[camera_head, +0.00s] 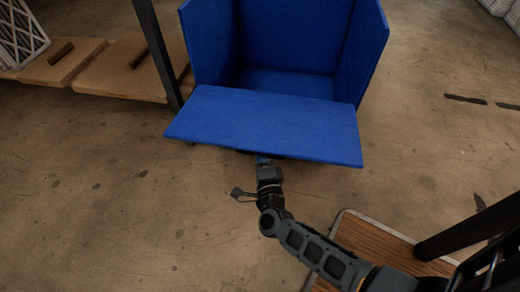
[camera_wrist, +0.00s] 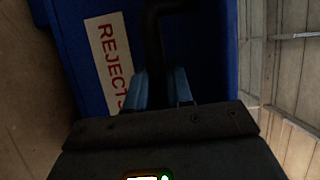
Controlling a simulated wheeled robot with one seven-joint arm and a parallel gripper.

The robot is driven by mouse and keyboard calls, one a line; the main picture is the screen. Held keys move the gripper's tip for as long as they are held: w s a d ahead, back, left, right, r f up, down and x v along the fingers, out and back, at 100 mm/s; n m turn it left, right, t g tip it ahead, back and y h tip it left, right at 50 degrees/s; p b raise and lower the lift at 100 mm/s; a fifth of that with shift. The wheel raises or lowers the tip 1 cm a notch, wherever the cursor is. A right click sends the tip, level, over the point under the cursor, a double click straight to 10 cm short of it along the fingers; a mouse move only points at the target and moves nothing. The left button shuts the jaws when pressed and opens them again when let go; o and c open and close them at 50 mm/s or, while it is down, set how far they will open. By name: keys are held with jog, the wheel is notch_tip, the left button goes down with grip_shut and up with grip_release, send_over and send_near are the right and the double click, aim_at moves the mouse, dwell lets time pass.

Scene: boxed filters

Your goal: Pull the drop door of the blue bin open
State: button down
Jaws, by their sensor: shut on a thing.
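The blue bin (camera_head: 290,45) stands at the top centre of the head view, and its inside shows. Its drop door (camera_head: 265,122) is swung down and outward, lying close to level toward me. My gripper (camera_head: 264,160) is at the door's near edge, partly hidden under it. In the wrist view my gripper (camera_wrist: 165,85) has its bluish fingers shut on a black bent handle (camera_wrist: 155,30) on the door's outer face. A white label (camera_wrist: 108,60) with red letters "REJECTS" is beside the handle. The handle is hidden in the head view.
A wood-topped piece with a pale rim (camera_head: 375,245) is at lower right, near my arm.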

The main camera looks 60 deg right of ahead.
aim_at(261, 141)
notch_tip(261, 141, up, 4)
jog(key=g+p, duration=0.1)
jog(key=p, duration=0.3)
jog(key=shift+d+f, duration=0.1)
jog(key=shift+f, duration=0.1)
jog(key=shift+d+r+p, duration=0.1)
jog(key=shift+r+p, duration=0.55)
jog(key=shift+p, duration=0.15)
jog(key=c, duration=1.1)
grip_release()
jog(key=shift+w, duration=0.1)
jog(key=p+v, duration=0.1)
jog(key=v, duration=0.7)
jog(key=shift+y, duration=0.3)
jog(key=shift+d, duration=0.1)
